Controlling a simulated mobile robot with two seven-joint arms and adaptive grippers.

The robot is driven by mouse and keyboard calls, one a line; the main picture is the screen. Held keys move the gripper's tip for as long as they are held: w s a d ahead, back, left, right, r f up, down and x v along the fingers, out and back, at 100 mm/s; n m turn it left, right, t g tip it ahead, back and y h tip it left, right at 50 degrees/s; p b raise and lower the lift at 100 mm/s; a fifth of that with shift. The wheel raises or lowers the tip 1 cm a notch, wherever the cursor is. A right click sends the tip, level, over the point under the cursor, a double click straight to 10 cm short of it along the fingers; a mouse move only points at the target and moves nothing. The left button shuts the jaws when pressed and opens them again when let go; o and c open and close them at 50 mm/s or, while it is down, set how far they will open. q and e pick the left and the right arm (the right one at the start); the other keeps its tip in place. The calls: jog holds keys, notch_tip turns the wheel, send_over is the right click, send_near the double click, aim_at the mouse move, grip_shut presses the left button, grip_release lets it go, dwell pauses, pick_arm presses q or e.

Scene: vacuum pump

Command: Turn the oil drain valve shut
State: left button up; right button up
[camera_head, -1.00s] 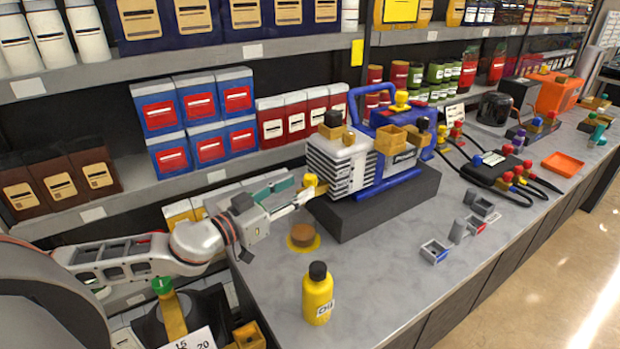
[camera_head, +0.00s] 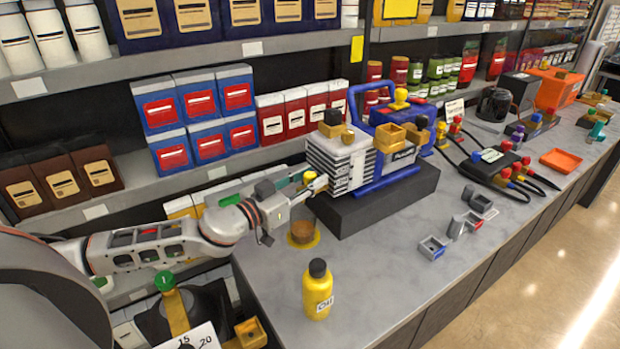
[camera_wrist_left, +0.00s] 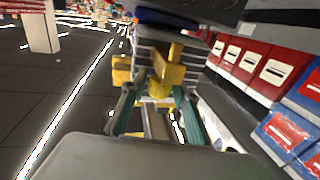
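The vacuum pump (camera_head: 340,162) has a finned silver body with a blue frame and stands on a dark block (camera_head: 392,204). A yellow valve (camera_head: 309,177) sticks out of its left end, low on the body. It also shows in the left wrist view (camera_wrist_left: 168,72), where its handle stands ahead of my fingers. My left gripper (camera_head: 318,186) is at the valve, partly covering it in the head view. Its two teal fingers (camera_wrist_left: 157,100) are spread to either side of the valve; contact is not clear. My right gripper is not in view.
A yellow round dish with brown contents (camera_head: 303,234) sits below my left gripper. A yellow oil bottle (camera_head: 317,292) stands at the bench's front left. Grey fittings (camera_head: 432,248) lie to the right. Shelves with boxes (camera_head: 207,115) run behind; the front middle bench is clear.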

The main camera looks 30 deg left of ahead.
pick_arm(q)
grip_shut()
